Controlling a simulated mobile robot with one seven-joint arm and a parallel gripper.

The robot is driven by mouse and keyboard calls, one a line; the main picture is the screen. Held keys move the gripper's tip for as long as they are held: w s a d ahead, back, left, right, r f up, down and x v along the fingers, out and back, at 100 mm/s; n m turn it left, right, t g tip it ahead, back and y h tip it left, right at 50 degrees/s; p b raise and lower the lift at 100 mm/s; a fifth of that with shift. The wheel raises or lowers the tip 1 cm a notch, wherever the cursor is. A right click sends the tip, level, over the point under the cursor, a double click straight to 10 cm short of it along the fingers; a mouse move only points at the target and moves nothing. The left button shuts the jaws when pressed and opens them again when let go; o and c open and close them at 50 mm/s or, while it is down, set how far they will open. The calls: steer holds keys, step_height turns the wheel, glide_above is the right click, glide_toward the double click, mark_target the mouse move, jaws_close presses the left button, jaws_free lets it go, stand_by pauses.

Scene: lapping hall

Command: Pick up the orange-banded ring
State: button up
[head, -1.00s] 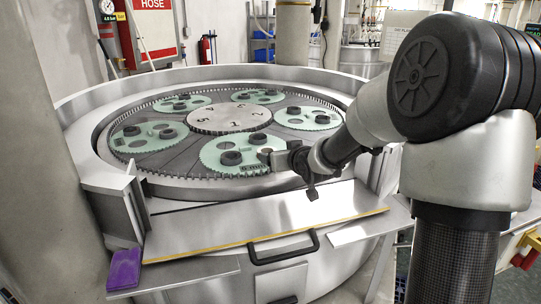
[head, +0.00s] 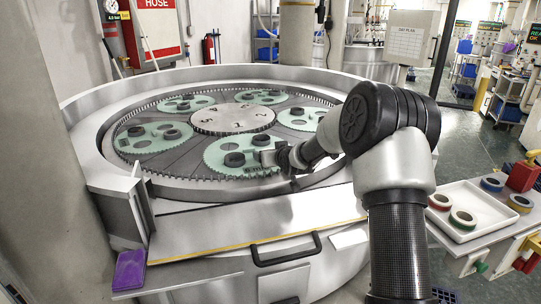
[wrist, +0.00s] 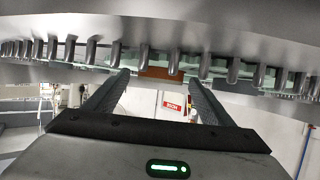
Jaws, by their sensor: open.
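In the wrist view, an orange band (wrist: 155,73) shows between my fingertips, behind a row of metal pins. It looks like the orange-banded ring, but the pins and rim hide much of it. In the head view, my gripper (head: 268,157) is low at the right edge of the front green carrier (head: 226,168), and no orange ring can be picked out there. My gripper also shows in the wrist view (wrist: 160,82), its two fingers apart with nothing clearly held between them. I cannot tell whether the fingers touch the orange-banded thing.
The round machine's pin rim (head: 205,179) lies close to my gripper. Dark rings (head: 234,159) sit on several green carriers around a numbered centre plate (head: 232,119). A white tray (head: 447,233) with colour-banded rings stands at right. A purple block (head: 130,270) lies front left.

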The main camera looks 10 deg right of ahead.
steer(key=c, duration=1.3)
